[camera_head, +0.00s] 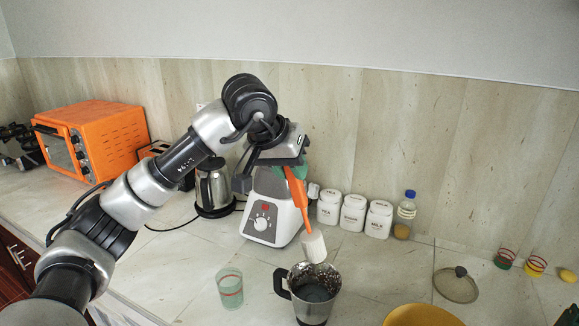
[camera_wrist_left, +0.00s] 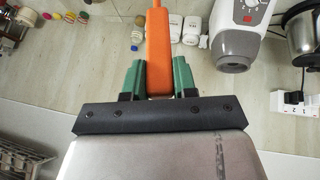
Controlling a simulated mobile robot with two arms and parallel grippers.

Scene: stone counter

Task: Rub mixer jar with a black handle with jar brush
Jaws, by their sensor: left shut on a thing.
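The jar brush (camera_head: 297,196) has an orange handle and a white head that points down. My left gripper (camera_head: 288,170) is shut on its handle and holds it in the air in front of the white mixer base. In the left wrist view, the green fingers of the gripper (camera_wrist_left: 157,80) clasp the orange handle of the brush (camera_wrist_left: 156,45) from both sides. The mixer jar (camera_head: 311,295) is a steel jar with a black handle, standing upright and open on the counter. The brush head is above and behind its rim in the head view; I cannot tell whether they touch. The right gripper is not in view.
The white mixer base (camera_head: 270,210) stands behind the brush. A striped glass (camera_head: 229,288) is left of the jar and an orange bowl (camera_head: 422,316) is right of it. White canisters (camera_head: 353,212), a bottle (camera_head: 405,214) and a kettle (camera_head: 213,188) line the wall. A glass lid (camera_head: 456,286) lies right.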

